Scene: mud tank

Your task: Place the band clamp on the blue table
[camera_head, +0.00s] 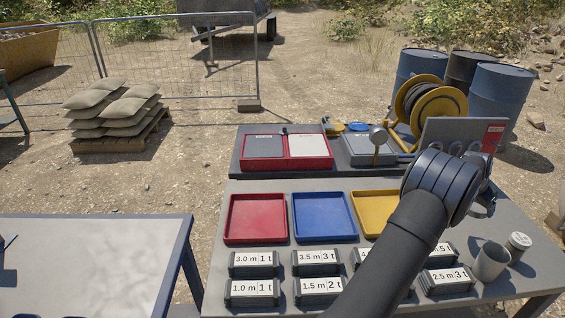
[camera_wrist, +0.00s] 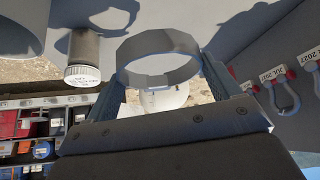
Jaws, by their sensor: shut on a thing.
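The band clamp (camera_wrist: 158,42), a thin grey metal ring, sits between the two fingers of my gripper (camera_wrist: 163,68) in the wrist view, and the fingers are shut on it. It is held above the grey surface. In the head view my dark wrist hides the gripper and clamp at the right of the workbench, near the upright grey panel. No plainly blue tabletop shows. The table at left (camera_head: 85,255) has a pale grey-white top and a dark blue-grey frame; part of it lies outside the picture.
The workbench holds red (camera_head: 256,217), blue (camera_head: 324,215) and yellow (camera_head: 374,209) trays and several labelled blocks (camera_head: 255,265). A mug (camera_head: 490,262) and a capped jar (camera_head: 518,245) stand at right. Tagged shackles (camera_wrist: 285,97) line the panel. The left table is mostly clear.

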